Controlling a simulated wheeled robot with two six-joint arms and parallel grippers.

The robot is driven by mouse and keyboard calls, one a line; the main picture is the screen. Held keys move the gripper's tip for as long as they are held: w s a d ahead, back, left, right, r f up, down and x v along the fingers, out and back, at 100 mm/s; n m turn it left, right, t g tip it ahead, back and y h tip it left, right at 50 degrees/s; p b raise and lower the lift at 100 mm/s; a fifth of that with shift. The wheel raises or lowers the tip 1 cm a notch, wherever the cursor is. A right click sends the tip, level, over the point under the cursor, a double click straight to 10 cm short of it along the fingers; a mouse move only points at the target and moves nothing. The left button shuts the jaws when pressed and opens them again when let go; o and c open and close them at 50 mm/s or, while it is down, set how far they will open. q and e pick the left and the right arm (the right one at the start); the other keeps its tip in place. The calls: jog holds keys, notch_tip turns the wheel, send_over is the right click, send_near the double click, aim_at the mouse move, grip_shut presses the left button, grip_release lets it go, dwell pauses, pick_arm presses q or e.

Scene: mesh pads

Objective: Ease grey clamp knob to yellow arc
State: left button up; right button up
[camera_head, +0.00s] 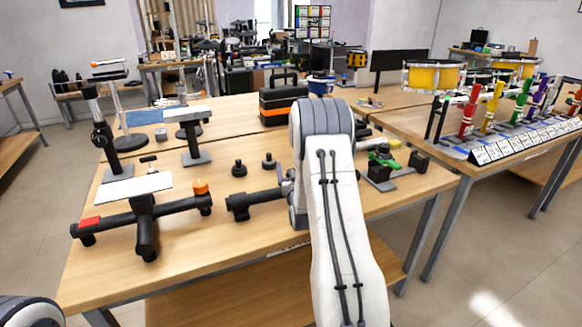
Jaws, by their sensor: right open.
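Two small dark knobs, one on the left (239,169) and one on the right (269,161), stand on the table behind the gripper. I cannot tell whether either is the grey clamp knob. No yellow arc can be made out. My left gripper is not in view.
The wooden table (200,250) has bare room at its front. A black post (102,132) and a grey-topped stand (196,145) stand at the back left. An orange-black toolbox (283,103) is behind. A green device (383,160) stands right of my arm.

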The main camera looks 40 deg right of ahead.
jog(key=shift+w+d, duration=0.1)
jog(key=shift+w, duration=0.05)
grip_shut()
